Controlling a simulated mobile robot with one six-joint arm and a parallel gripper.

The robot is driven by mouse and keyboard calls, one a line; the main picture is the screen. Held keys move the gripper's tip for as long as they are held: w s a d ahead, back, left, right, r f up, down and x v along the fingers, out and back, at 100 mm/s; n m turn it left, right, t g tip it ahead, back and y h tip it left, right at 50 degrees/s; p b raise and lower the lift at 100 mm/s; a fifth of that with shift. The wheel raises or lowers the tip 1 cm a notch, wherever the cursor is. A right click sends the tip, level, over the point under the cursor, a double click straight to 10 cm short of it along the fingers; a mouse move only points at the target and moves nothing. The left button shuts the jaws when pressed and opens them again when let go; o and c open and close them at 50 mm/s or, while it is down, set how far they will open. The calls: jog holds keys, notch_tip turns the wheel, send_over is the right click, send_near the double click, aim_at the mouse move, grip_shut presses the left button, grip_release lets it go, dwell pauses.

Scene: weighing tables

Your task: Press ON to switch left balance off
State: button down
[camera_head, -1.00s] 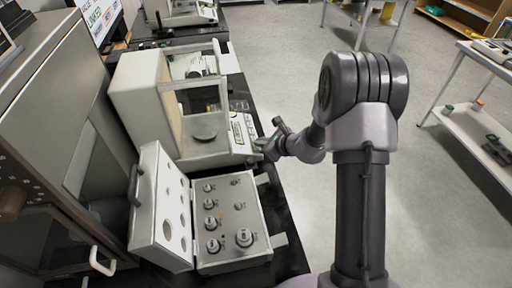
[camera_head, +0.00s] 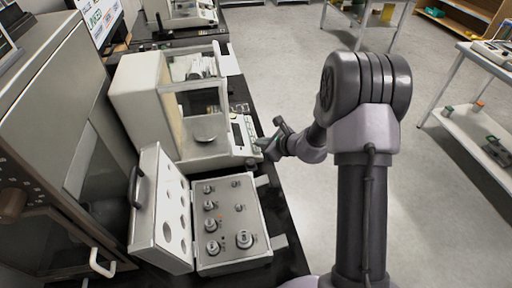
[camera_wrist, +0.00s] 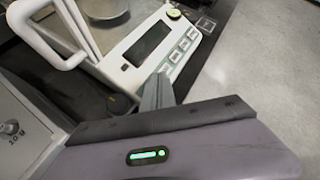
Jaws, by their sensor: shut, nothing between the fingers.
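The balance (camera_head: 140,97) is a pale box with a glass-sided chamber and a round pan (camera_head: 205,138). Its front panel (camera_head: 243,137) faces my arm. In the wrist view the panel shows a dark, blank display (camera_wrist: 147,44) and a row of several grey buttons (camera_wrist: 184,44). My gripper (camera_head: 264,148) is beside the panel's front edge. In the wrist view my gripper (camera_wrist: 158,90) is shut and empty, its tip close to the near end of the button row. I cannot tell whether it touches a button. The button labels are too small to read.
An open case of weights (camera_head: 262,240) lies in front of the balance, its lid (camera_head: 158,222) raised. A large grey cabinet (camera_head: 50,100) stands at left. Another balance (camera_head: 185,14) is farther back. Open floor (camera_head: 290,70) lies right of the bench.

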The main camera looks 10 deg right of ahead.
jog(key=shift+d+r, duration=0.1)
jog(key=shift+r, duration=0.2)
jog(key=shift+d+r+p, duration=0.3)
jog(key=shift+r+p, duration=0.3)
jog(key=shift+r, duration=0.15)
jog(key=shift+d+r+p, duration=0.25)
jog(key=shift+r+p, duration=0.35)
jog(key=shift+r, duration=0.15)
jog(key=shift+d+r+p, duration=0.3)
jog(key=shift+r+p, duration=0.3)
jog(key=shift+r, duration=0.15)
